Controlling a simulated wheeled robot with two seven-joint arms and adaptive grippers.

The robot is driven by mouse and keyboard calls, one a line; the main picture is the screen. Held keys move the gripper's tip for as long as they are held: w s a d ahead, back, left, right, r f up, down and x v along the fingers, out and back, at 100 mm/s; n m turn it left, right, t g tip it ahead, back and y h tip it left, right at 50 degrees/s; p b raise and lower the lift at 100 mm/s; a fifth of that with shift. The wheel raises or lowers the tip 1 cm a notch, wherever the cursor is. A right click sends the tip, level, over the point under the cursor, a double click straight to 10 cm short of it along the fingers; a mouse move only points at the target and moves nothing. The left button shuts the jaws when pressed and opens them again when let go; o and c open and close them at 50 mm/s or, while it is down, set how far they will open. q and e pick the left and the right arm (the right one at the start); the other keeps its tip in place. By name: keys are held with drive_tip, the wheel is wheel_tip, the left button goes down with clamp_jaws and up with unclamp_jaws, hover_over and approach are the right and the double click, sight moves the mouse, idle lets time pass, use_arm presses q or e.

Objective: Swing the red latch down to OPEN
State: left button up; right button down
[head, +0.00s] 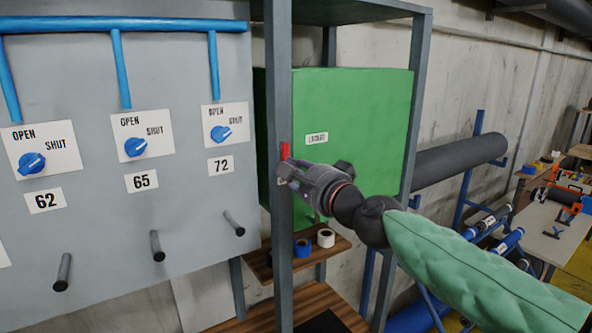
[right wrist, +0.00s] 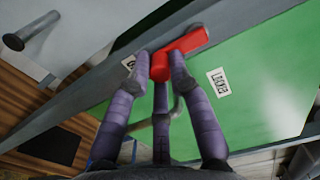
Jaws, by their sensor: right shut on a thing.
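The red latch (head: 285,150) sits on the grey post at the left edge of the green locker door (head: 368,120). In the right wrist view the latch (right wrist: 188,45) is an L-shaped red handle. My right gripper (head: 284,172) reaches in from the right and is shut on the latch; in the right wrist view its purple fingers (right wrist: 160,62) close around the latch's short end. In the head view the latch's upper part sticks up above the fingers. A small white label (right wrist: 128,63) beside the latch is mostly hidden. My left gripper is out of view.
A grey panel (head: 95,85) with blue knobs and pegs (head: 157,246) stands to the left. A wooden shelf (head: 262,268) with tape rolls (head: 325,237) lies below the locker. A dark roll (head: 460,158) and a workbench (head: 548,228) are to the right.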

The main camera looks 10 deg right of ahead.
drive_tip(key=shift+a+f, duration=0.1)
drive_tip(key=shift+f, duration=0.05)
drive_tip(key=c, duration=1.1)
unclamp_jaws()
drive_tip(key=shift+a, duration=0.1)
drive_tip(key=v, duration=1.2)
